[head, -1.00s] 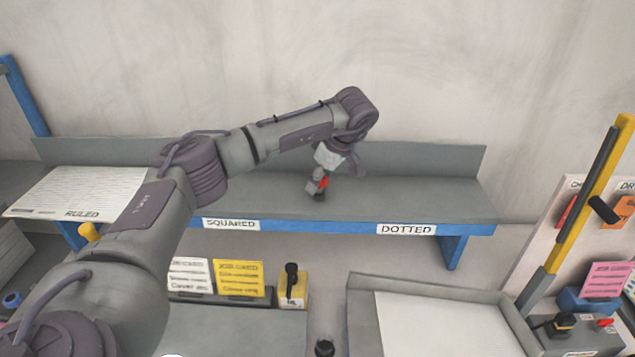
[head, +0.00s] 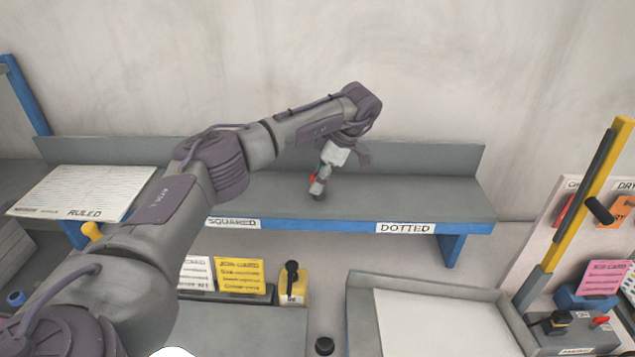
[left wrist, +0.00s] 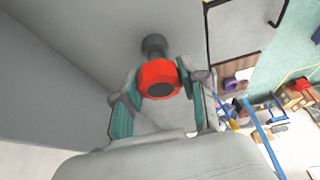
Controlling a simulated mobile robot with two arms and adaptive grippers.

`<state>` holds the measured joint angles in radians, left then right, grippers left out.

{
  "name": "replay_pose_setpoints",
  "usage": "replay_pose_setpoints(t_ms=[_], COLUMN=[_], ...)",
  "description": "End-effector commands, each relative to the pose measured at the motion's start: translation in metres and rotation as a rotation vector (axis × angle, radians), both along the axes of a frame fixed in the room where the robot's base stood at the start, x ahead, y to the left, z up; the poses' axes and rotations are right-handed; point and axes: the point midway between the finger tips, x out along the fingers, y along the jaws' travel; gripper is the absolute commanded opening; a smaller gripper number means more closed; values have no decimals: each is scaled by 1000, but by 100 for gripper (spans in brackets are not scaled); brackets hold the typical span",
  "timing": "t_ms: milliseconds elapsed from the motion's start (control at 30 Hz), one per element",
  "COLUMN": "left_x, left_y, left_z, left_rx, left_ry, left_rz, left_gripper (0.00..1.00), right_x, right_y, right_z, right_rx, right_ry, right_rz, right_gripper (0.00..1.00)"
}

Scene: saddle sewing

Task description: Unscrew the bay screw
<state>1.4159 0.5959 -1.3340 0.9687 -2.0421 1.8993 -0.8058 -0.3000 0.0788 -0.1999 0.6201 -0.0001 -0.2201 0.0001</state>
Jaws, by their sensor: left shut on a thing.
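The bay screw has a red knob (left wrist: 159,79) with a dark round middle, and a dark round piece (left wrist: 153,45) shows beyond it in the left wrist view. In the head view a bit of its red (head: 312,178) shows beside the fingers, low over the grey shelf. My left gripper (head: 319,184) points down at the shelf. In the left wrist view its two fingers (left wrist: 157,88) are shut on the red knob, one on each side. Whether the screw's thread is still in the shelf is hidden. My right gripper is not in view.
The shelf (head: 420,196) carries SQUARED and DOTTED labels, with a ruled paper stack (head: 85,192) at its left. Below are a yellow job card (head: 240,274), a yellow block with a black lever (head: 292,285) and a grey tray (head: 360,320). A yellow post (head: 575,220) stands at right.

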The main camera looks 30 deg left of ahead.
Motion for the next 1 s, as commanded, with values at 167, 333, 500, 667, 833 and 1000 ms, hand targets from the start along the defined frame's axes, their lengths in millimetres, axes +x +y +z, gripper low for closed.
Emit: replay_pose_setpoints(t_ms=[167, 333, 500, 667, 833, 1000], left_x=[-1, -1, 0, 0, 0, 0], left_y=[0, 0, 0, 0, 0, 0], left_z=[-3, -2, -1, 5, 20, 37], left_rx=[-1, -1, -1, -1, -1, -1], left_ry=[5, 3, 2, 0, -1, 0], left_rz=[-2, -3, -2, -3, -2, -3], left_gripper=[55, 67, 67, 67, 67, 67], right_x=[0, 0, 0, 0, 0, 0], right_y=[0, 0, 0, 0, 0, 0], right_z=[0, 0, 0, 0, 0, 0], right_rx=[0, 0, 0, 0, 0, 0], right_ry=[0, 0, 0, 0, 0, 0], right_rz=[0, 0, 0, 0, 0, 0], right_gripper=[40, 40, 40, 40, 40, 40])
